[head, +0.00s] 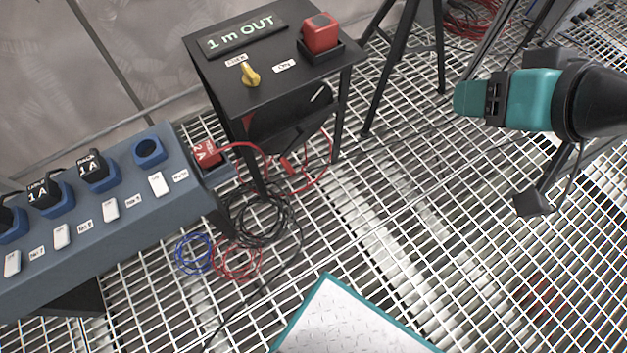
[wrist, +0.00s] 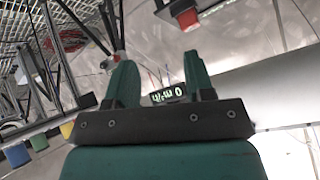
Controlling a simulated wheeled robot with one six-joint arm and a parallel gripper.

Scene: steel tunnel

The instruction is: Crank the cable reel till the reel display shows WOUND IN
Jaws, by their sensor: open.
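The reel display (head: 241,37) reads "1 m OUT" on top of a black stand (head: 215,75) in the head view. A yellow knob (head: 250,74) sits below it, with small white labels beside it. My gripper (head: 467,98) is at the right, apart from the stand and pointing left. In the wrist view its two green fingers (wrist: 160,68) are spread with nothing gripped. A small lit display (wrist: 167,94) shows between them, partly hidden and not clearly legible.
A red block (head: 320,33) sits in a black holder on the stand. Coiled cables (head: 255,215) lie on the grating. A teal-edged plate (head: 345,320) is at the front.

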